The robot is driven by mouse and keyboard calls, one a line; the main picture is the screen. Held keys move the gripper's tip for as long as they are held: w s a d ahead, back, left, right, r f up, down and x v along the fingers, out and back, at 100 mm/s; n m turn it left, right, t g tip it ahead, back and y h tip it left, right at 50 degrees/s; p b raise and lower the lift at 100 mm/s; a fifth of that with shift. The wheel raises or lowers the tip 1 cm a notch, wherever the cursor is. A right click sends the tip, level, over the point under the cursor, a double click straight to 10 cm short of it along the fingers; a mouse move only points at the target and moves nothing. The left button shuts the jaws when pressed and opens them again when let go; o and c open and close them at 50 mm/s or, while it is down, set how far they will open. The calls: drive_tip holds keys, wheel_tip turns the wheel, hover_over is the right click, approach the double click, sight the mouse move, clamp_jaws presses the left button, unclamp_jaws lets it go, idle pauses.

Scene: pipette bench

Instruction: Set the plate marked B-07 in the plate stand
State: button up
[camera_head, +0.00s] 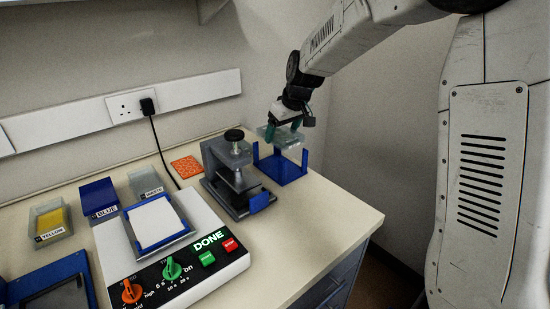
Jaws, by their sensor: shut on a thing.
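My gripper (284,128) is at the upper middle of the head view, pointing down, with teal fingertips. It is shut on a pale, see-through plate (287,140). No marking can be read on this plate, so I cannot tell whether it is B-07. The plate stand (282,172) is blue, with a flat base and upright posts, at the right end of the bench. The plate is over the stand, near the tops of its posts. I cannot tell whether it touches them.
A grey clamp-like device (237,170) with a black knob stands just left of the stand. Bare bench lies front right.

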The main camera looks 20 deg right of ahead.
wheel_tip(320, 180, down, 6)
drive_tip(key=shift+w+a+f, duration=0.1)
drive_tip(key=shift+w, duration=0.05)
wheel_tip(320, 180, down, 4)
drive_tip(key=shift+r, duration=0.15)
drive_tip(key=shift+f, duration=0.2)
